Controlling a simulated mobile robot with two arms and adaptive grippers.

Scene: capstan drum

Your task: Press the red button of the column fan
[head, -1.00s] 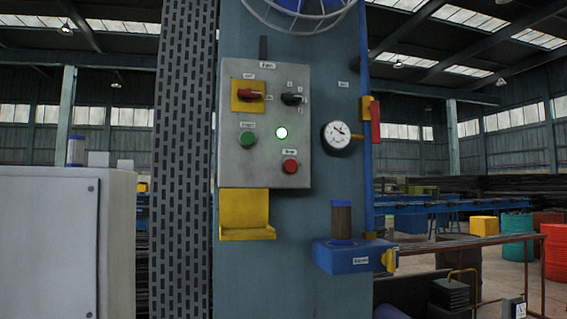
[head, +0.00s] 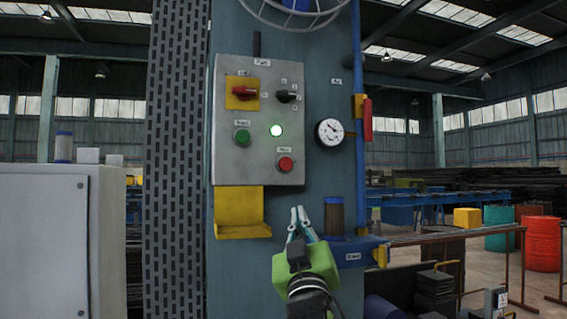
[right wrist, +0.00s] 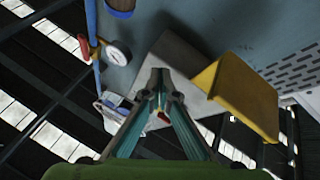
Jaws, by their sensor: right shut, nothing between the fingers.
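The red button (head: 285,164) is at the lower right of the grey control panel (head: 227,163) on the blue column (head: 325,85). The column's fan (head: 297,12) shows at the top edge of the head view. My right gripper (head: 297,212) is shut and empty, below the panel and under the red button, apart from it. In the right wrist view its fingertips (right wrist: 160,76) meet in front of the panel (right wrist: 178,55). A small red patch shows between the fingers there; I cannot tell whether it is the button. My left gripper is not in view.
A green button (head: 242,137), a lit lamp (head: 276,130), a red switch (head: 243,92) and a black knob (head: 287,96) share the panel. A yellow bracket (head: 240,222) sits just below it. A gauge (head: 329,132) and blue pipe (head: 358,190) are at the right.

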